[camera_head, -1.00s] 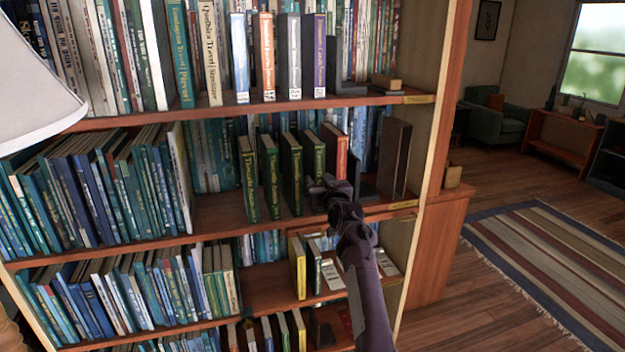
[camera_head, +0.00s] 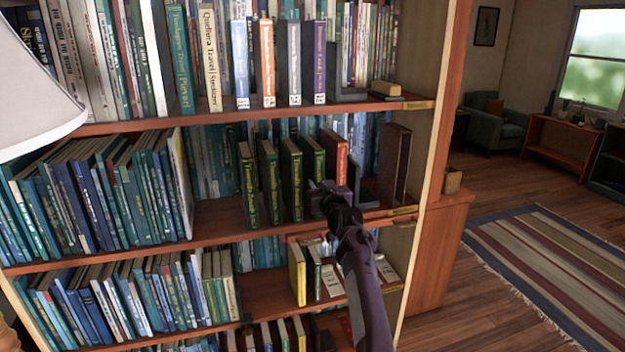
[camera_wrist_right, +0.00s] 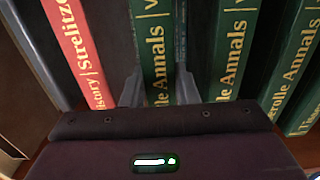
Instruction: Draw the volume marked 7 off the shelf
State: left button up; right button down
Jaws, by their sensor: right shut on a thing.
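A row of several dark green volumes with gold lettering (camera_head: 270,180) stands upright on the middle shelf (camera_head: 225,228). A red volume (camera_head: 340,157) stands at their right end in the head view. My right gripper (camera_head: 322,196) is at the lower spine of the green volume (camera_head: 313,160) beside the red one. In the right wrist view its fingers (camera_wrist_right: 158,92) lie on both sides of that green volume (camera_wrist_right: 157,50), shut on it. The red volume (camera_wrist_right: 75,45) shows at the left there. No number 7 is readable on any spine. My left gripper is not in view.
A dark bookend or box (camera_head: 394,165) stands at the right end of the middle shelf. Upright books (camera_head: 285,60) fill the shelf above, and yellow and dark books (camera_head: 297,273) stand below. A white lampshade (camera_head: 35,85) is near at the left.

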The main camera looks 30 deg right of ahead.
jog(key=shift+r, duration=0.3)
jog(key=p+v, duration=1.2)
jog(key=v, duration=0.6)
jog(key=shift+r, duration=0.25)
jog(key=shift+d, duration=0.1)
